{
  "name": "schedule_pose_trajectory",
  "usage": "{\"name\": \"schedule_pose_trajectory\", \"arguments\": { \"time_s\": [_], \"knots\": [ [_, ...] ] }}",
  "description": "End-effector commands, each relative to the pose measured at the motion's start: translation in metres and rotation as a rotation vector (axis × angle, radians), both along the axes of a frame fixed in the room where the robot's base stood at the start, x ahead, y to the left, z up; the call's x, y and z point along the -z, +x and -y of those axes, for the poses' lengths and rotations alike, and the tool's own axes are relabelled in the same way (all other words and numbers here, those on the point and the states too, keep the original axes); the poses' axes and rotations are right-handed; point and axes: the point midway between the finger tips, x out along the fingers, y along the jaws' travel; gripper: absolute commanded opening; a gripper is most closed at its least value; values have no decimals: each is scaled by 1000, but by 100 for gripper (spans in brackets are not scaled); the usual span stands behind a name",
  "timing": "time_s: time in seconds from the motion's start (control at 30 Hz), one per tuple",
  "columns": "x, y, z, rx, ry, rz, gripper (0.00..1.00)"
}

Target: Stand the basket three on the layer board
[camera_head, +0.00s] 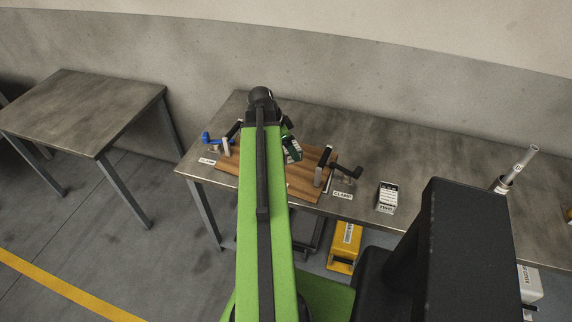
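A brown wooden board (228,172) lies on the grey workbench, with a black-handled clamp (320,174) at its right and a similar upright piece (227,146) at its left. I cannot tell if this is the layer board. No basket can be made out with certainty. My green arm reaches out over the board and hides its middle. A small dark and green piece with white lettering (293,150) shows just right of the arm; I cannot tell if it is held. My gripper's fingertips are hidden behind the arm.
A blue-handled item (213,140) sits left of the board. A small labelled box (387,197) stands to its right, and a grey cylinder with a rod (505,183) farther right. A yellow labelled item (345,245) is below the bench. A bare table (85,110) stands at left.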

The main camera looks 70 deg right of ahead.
Motion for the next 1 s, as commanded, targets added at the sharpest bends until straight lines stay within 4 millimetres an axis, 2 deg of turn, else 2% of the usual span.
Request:
{"name": "schedule_pose_trajectory", "arguments": {
  "time_s": [0.03,0.1,0.3,0.53,0.93,0.97,1.0],
  "knots": [
    [23,0,0,0,-1,-1,15],
    [34,0,0,0,-1,-1,15],
    [35,0,0,0,-1,-1,15],
    [71,0,0,0,-1,-1,15],
    [74,-1,0,1,-1,0,15],
    [74,0,0,1,0,0,83],
    [73,-1,0,1,0,0,88]
  ]
}}
